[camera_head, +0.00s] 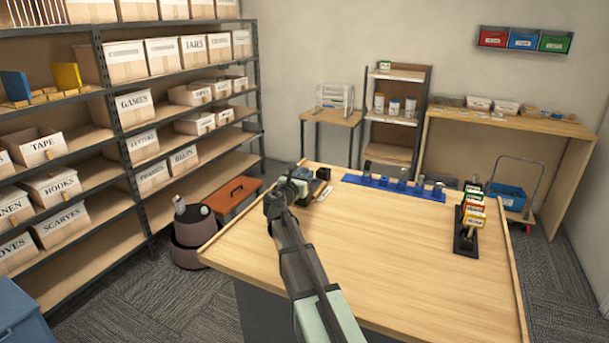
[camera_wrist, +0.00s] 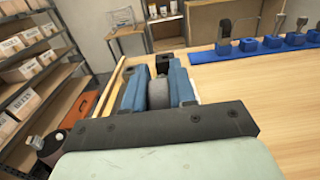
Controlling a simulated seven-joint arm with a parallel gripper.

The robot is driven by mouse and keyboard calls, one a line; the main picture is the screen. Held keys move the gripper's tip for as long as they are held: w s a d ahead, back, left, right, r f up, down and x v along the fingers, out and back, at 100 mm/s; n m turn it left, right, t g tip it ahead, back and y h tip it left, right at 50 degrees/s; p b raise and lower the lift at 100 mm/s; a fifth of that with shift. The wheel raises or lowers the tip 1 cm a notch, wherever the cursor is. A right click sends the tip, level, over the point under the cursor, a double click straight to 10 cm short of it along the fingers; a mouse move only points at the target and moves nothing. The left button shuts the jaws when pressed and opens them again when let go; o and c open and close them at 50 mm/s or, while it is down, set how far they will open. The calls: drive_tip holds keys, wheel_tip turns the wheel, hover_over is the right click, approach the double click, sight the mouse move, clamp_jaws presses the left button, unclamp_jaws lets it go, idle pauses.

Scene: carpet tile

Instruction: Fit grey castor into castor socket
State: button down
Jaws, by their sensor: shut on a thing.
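My gripper (camera_wrist: 158,78) shows in the wrist view with its two blue fingers shut on the grey castor (camera_wrist: 158,95), whose rounded grey body sits between them. A dark block (camera_wrist: 166,62) stands just beyond the fingertips; it may be the castor socket, but its opening cannot be made out. In the head view my gripper (camera_head: 298,184) is over the far left part of the table, beside the dark block (camera_head: 322,174). The castor is not clear there, and I cannot tell whether it touches the block.
A blue rack (camera_head: 365,181) with several small parts lies along the table's far edge. A black holder (camera_head: 465,243) with several small boxes stands at the right. The middle of the wooden table (camera_head: 390,250) is clear. A raised strip (camera_head: 235,220) edges the table's left side.

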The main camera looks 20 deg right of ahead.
drive_tip(key=shift+f, duration=0.1)
drive_tip(key=c, duration=0.8)
unclamp_jaws()
drive_tip(key=shift+c, duration=0.2)
drive_tip(key=shift+s+a, duration=0.1)
drive_tip(key=v, duration=1.3)
drive_tip(key=shift+s+a, duration=0.2)
